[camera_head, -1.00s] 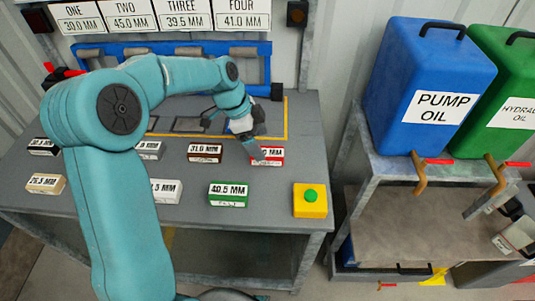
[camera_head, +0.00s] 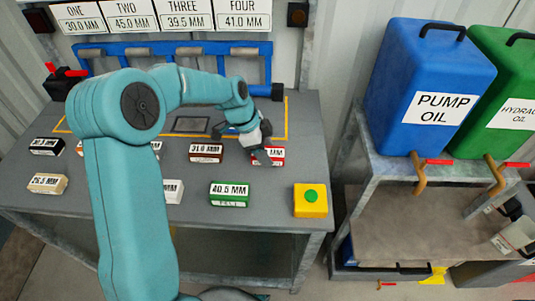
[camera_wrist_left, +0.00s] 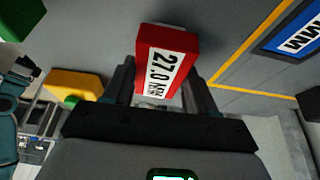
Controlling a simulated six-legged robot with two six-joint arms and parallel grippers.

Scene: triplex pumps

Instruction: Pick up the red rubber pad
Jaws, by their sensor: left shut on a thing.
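The red rubber pad (camera_head: 274,156) lies at the right end of the back row of pads on the grey bench, partly hidden by my left gripper (camera_head: 257,147). In the left wrist view the red pad (camera_wrist_left: 168,58) sits between the two dark fingers, with its white label reading 27.0 MM. The left gripper is shut on it. In the head view the pad looks close to the bench top, and I cannot tell whether it still touches. My right gripper does not show.
A dark red 31.0 MM pad (camera_head: 206,152) lies just left, and a green 40.5 MM pad (camera_head: 229,194) in front. A yellow box with a green button (camera_head: 310,200) stands at front right. A blue rack (camera_head: 265,68) stands behind. Blue (camera_head: 425,90) and green oil containers stand right.

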